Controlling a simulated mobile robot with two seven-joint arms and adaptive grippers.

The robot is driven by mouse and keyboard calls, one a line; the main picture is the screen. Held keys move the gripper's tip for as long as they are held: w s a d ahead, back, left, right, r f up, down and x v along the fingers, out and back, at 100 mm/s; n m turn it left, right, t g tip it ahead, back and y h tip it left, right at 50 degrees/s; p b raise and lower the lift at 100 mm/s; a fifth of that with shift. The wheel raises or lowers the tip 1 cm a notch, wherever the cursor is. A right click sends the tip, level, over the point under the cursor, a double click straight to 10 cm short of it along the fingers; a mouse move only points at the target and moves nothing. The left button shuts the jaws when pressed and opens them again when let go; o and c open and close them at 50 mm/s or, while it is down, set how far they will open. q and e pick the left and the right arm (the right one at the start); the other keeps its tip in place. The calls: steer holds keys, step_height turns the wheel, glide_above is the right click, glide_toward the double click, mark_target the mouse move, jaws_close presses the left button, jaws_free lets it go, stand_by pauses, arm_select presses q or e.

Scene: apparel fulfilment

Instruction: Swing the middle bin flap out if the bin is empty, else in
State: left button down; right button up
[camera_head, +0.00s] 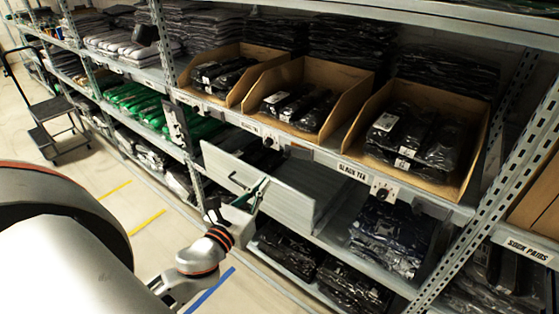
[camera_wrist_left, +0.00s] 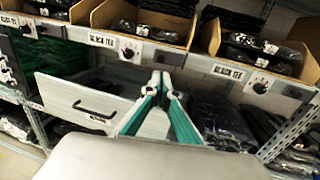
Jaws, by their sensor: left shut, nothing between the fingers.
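Three open cardboard bins stand on the shelf. The middle bin (camera_head: 344,112) holds several dark wrapped packs (camera_head: 300,105); it also shows in the left wrist view (camera_wrist_left: 190,36). Below it, a pale grey panel (camera_head: 290,190) with a dark bar handle juts out from the shelf front; it also shows in the left wrist view (camera_wrist_left: 70,97). I cannot tell whether this panel is the bin's flap. My left gripper (camera_head: 260,186) is in front of this panel, near the handle. Its green-sided fingers are shut and empty in the left wrist view (camera_wrist_left: 160,80). My right gripper is out of view.
A label rail (camera_head: 325,158) with small dial plates runs below the bins. Dark wrapped garments (camera_head: 385,238) fill the shelf below. A perforated upright (camera_head: 500,165) stands at the right. A step cart (camera_head: 58,130) stands in the aisle at far left; the floor there is otherwise open.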

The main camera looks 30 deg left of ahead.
arm_select(q)
steer(key=p, duration=0.1)
glide_toward(285, 156)
steer(key=w, duration=0.5)
steer(key=shift+a+r, duration=0.15)
steer(key=shift+w+a, duration=0.1)
steer(key=shift+w, duration=0.75)
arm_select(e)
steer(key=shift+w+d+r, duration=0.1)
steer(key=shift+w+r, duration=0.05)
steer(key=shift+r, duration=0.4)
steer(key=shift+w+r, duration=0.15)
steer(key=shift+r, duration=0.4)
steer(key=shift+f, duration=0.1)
arm_select(q)
steer(key=shift+a, duration=0.1)
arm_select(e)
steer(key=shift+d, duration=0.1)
